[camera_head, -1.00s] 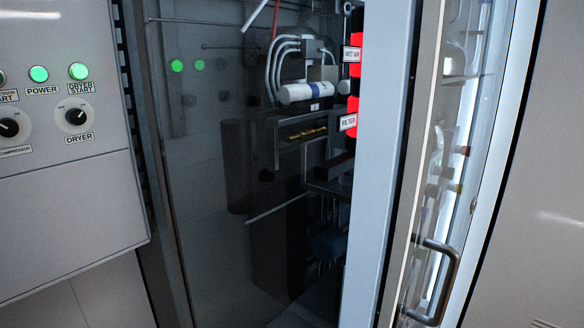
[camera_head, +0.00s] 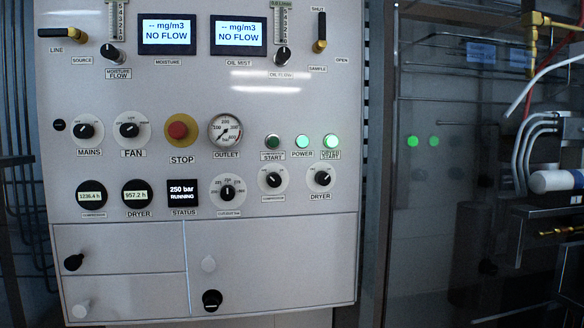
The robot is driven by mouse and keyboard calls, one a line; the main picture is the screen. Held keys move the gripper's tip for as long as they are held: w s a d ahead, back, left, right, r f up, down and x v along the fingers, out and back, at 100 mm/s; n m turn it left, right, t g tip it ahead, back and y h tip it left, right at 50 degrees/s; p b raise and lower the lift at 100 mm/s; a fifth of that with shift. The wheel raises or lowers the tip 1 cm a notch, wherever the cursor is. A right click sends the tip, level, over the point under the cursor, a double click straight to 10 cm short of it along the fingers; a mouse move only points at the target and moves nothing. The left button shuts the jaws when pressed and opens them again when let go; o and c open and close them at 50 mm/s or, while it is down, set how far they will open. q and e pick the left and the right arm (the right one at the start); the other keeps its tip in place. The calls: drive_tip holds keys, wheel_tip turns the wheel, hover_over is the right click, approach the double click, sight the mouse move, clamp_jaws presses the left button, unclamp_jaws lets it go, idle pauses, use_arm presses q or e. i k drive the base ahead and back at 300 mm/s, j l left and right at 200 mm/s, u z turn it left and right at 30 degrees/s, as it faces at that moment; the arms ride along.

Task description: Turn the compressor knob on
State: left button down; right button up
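The compressor knob (camera_head: 273,180) is a small black rotary knob on a round white plate, in the lower row of the light grey control panel (camera_head: 120,170). Its pointer seems to tilt to the upper left, but the fine marks are too small to read. The similar dryer knob (camera_head: 322,178) is just right of it, seemingly turned to the upper right. Above the compressor knob is a dark green start button (camera_head: 273,142), dimmer than the lit power lamp (camera_head: 302,142) and dryer start button (camera_head: 331,142). Neither of my grippers is in view.
A red stop button (camera_head: 178,130), an outlet gauge (camera_head: 225,131) and a status screen (camera_head: 184,192) reading 250 bar RUNNING are left of the knob. Drawer-like lower panels carry black and white knobs. A glossy dark glass pane (camera_head: 430,230) is at the right.

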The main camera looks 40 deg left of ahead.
sight(274, 180)
drive_tip(key=u, duration=1.3)
drive_tip(key=k+l+z, duration=0.35)
drive_tip(key=i+l+z, duration=0.1)
drive_tip(key=z, duration=0.25)
drive_tip(key=i+l+z, duration=0.1)
drive_tip(key=l+z, duration=0.25)
drive_tip(key=j, duration=0.1)
